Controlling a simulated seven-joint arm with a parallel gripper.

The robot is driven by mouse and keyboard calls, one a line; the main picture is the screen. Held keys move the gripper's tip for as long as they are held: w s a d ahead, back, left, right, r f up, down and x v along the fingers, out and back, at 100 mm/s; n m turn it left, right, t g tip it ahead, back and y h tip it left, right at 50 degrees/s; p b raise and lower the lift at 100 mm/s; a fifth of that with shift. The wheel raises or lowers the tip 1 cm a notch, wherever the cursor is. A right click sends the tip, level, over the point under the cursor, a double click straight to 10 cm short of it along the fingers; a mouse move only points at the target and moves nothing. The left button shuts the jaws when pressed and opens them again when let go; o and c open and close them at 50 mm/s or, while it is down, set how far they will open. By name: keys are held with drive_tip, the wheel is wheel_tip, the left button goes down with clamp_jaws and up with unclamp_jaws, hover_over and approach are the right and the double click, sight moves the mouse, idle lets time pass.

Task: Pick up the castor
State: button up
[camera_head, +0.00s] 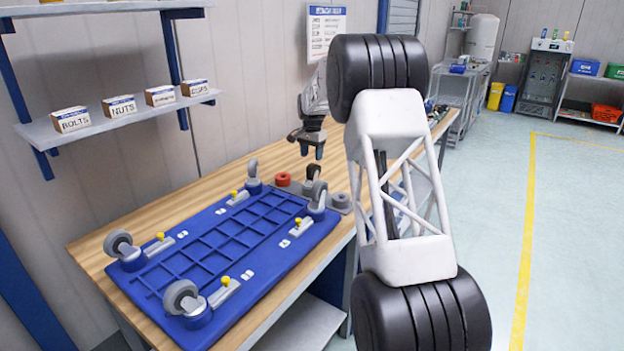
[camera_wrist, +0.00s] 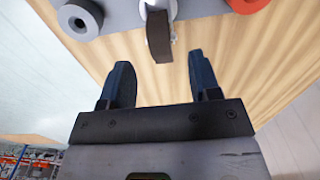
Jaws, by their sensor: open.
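A castor (camera_head: 313,172) with a dark wheel stands on a grey plate at the far end of the bench, partly hidden behind another castor in the head view. In the wrist view the castor (camera_wrist: 159,35) is at top centre, its wheel edge-on, ahead of the gap between my fingers and apart from them. My gripper (camera_head: 311,153) is above the bench near this castor. In the wrist view my gripper (camera_wrist: 163,78) is open, with nothing between its two dark blue fingers.
The grey plate (camera_wrist: 115,10) also bears a red ring (camera_head: 283,179) and a grey ring (camera_head: 341,201) beside the castor. A blue ribbed board (camera_head: 240,242) with castors at its corners fills the near bench. My white lattice arm link covers the centre right.

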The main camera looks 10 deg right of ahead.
sight(312, 164)
drive_tip(key=shift+f, duration=2.45)
clamp_jaws()
